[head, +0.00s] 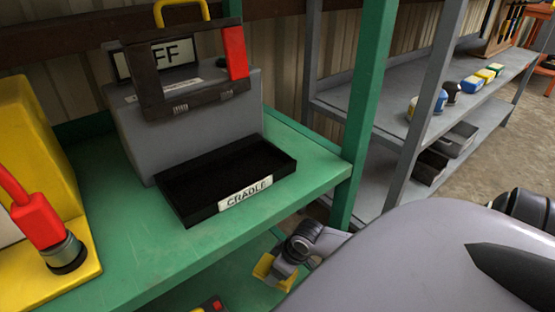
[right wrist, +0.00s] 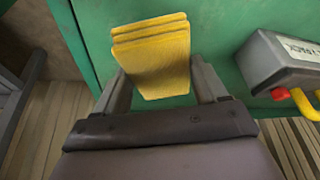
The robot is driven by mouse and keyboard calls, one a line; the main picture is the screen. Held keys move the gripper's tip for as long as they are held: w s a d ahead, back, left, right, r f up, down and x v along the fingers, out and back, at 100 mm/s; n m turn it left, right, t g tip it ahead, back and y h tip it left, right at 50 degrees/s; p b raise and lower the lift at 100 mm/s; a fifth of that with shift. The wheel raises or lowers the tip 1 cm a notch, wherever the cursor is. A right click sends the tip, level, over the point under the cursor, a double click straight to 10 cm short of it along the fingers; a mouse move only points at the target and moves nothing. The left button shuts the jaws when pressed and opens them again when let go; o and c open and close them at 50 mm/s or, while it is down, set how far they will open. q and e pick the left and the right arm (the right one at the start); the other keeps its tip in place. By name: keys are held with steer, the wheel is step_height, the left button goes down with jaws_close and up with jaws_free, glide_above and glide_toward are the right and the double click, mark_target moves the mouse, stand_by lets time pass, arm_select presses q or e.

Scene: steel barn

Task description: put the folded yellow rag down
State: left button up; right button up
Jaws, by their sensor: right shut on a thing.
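The folded yellow rag (right wrist: 152,58) is between the fingers of my right gripper (right wrist: 160,82) in the right wrist view. Its stacked folds show at the top, and a green surface lies behind it. In the head view my right gripper (head: 279,266) is low, below the upper green shelf, with the yellow rag (head: 264,267) at its tip. It is by the lower green shelf (head: 205,288); I cannot tell whether the rag touches that shelf. My left gripper is not in view.
The upper green shelf (head: 120,262) holds a black tray labelled CRADLE (head: 180,207), a grey box (head: 135,135) and a yellow case (head: 40,130). A green post (head: 370,105) stands right of it. A grey labelled box (right wrist: 270,65) lies right of the rag.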

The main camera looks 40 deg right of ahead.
steer(key=shift+f, duration=0.85)
step_height(320, 180, down, 4)
steer(key=shift+r+b, duration=0.15)
steer(key=shift+b, duration=1.1)
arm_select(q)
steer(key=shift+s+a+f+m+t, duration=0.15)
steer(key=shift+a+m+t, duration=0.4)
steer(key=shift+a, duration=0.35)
arm_select(e)
steer(key=shift+f, duration=0.2)
steer(key=o, duration=1.3)
